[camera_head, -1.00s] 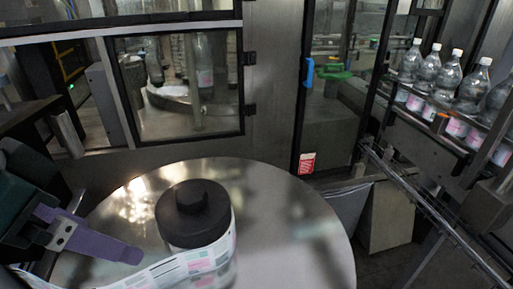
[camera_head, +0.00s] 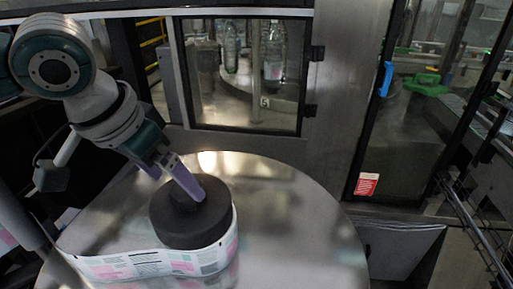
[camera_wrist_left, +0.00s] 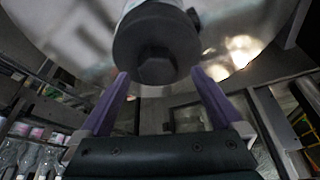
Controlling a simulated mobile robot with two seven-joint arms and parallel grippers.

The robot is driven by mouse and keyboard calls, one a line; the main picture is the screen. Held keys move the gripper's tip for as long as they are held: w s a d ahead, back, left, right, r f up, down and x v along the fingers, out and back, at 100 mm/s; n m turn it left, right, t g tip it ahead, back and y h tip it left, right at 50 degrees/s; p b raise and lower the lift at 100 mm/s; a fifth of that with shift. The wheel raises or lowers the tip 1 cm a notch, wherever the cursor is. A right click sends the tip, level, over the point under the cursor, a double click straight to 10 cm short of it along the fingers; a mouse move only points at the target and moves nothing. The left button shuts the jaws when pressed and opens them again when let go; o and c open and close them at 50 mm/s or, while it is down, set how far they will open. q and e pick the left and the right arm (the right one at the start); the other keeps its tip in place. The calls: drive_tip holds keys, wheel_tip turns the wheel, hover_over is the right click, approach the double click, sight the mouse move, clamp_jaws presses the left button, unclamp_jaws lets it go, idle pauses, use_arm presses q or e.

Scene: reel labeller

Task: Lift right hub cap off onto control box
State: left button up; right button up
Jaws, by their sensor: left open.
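The black hub cap (camera_head: 190,222), a wide disc with a raised knob, sits on the label reel (camera_head: 195,262) on a round metal table. It also shows in the wrist view (camera_wrist_left: 157,42), its knob facing the camera. My left gripper (camera_head: 177,180) comes down from the upper left, its purple fingers at the cap's knob. In the wrist view the gripper (camera_wrist_left: 161,72) is open, one finger on each side of the knob with gaps; nothing is held. I cannot make out a control box. My right gripper is not in view.
The round table (camera_head: 300,240) is bare to the right of the reel. A printed label web (camera_head: 110,268) runs left from the reel. A machine with a window (camera_head: 245,75) stands behind. A glass door with a blue handle (camera_head: 385,78) is at the right.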

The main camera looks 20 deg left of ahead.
sight(191, 202)
use_arm(q)
drive_tip(key=shift+d+x, duration=0.15)
drive_tip(key=shift+x, duration=0.75)
drive_tip(key=shift+d+x, duration=0.1)
drive_tip(key=shift+x, duration=0.8)
drive_tip(key=shift+w, duration=0.2)
drive_tip(key=shift+r, duration=0.1)
drive_tip(key=c, duration=1.5)
